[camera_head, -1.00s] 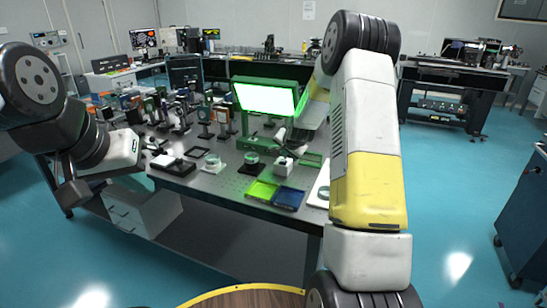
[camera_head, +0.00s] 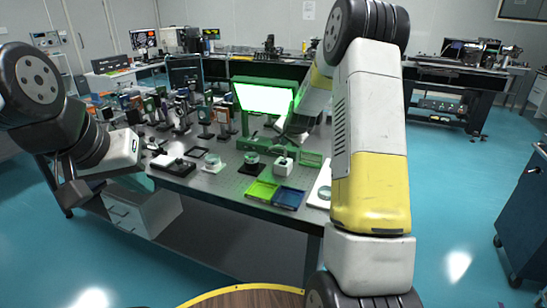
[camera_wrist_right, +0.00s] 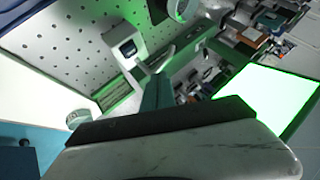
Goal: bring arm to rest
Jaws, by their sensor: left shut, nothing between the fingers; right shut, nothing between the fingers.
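My right arm (camera_head: 368,130) rises in the foreground of the head view and bends over the optical table (camera_head: 228,188). My right gripper (camera_head: 281,138) is above the table, in front of the bright green-framed panel (camera_head: 264,98), and is shut and empty. In the right wrist view its fingers (camera_wrist_right: 148,68) show above the table, with the lit panel (camera_wrist_right: 265,98) at right. My left gripper (camera_head: 153,144) is shut and empty near the table's left edge, beside a black tray with a white piece (camera_head: 170,162).
A green tray (camera_head: 262,190) and a blue tray (camera_head: 289,198) lie at the table's front edge. A small white block device (camera_head: 283,165) stands behind them. Several optical mounts (camera_head: 205,115) crowd the back left.

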